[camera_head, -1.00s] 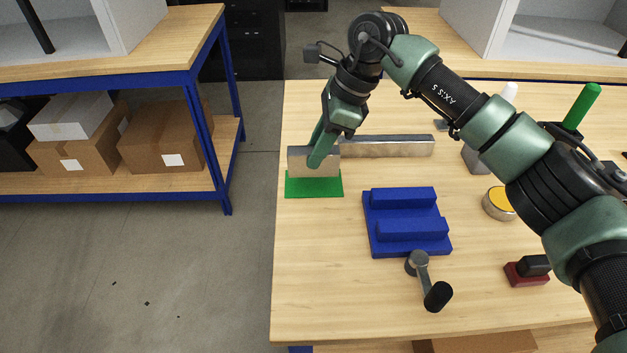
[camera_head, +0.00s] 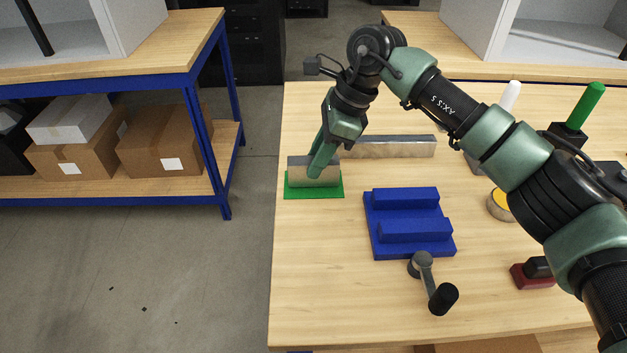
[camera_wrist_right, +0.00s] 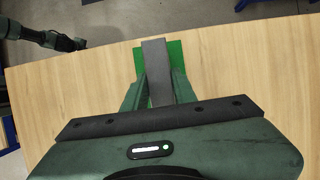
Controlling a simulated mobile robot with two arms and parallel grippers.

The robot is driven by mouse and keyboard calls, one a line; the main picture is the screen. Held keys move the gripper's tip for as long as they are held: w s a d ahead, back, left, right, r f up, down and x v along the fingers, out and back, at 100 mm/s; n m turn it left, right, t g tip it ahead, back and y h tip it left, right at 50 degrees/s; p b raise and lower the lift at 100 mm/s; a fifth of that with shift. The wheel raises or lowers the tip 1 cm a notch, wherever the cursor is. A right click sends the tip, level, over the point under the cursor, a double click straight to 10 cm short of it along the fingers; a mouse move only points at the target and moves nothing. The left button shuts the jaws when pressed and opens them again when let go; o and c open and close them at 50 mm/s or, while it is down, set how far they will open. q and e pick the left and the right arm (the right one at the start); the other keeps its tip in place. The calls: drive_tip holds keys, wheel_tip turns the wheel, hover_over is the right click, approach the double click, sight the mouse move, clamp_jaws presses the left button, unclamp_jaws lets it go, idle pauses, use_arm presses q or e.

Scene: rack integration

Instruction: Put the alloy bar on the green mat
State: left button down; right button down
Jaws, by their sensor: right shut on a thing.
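The alloy bar (camera_head: 299,172) is a grey metal block at the left end of the table. My right gripper (camera_head: 318,170) is shut on it, with a finger across its near face. The bar is upright over the green mat (camera_head: 300,194), its lower edge at or very close to the mat; contact is not certain. In the right wrist view, the bar (camera_wrist_right: 154,62) lies between the fingers (camera_wrist_right: 157,90) and over the middle of the mat (camera_wrist_right: 175,55). My left arm shows at that view's upper left; its gripper (camera_wrist_right: 72,44) is too small to read.
A longer metal bar (camera_head: 395,146) lies behind, right of the gripper. A blue stepped block (camera_head: 410,223) and a crank-like handle (camera_head: 432,284) are nearer the front. A yellow-topped tin (camera_head: 499,205) and a red-and-black block (camera_head: 532,274) are at the right. The front left tabletop is clear.

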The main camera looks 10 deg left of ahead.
drive_tip(key=shift+f, duration=0.1)
drive_tip(key=c, duration=1.1)
unclamp_jaws()
drive_tip(key=shift+o, duration=0.2)
drive_tip(key=p+v, duration=0.3)
drive_tip(key=v, duration=0.4)
drive_tip(key=shift+a, duration=0.1)
drive_tip(key=shift+d+r+p, duration=0.25)
drive_tip(key=shift+r+p, duration=0.1)
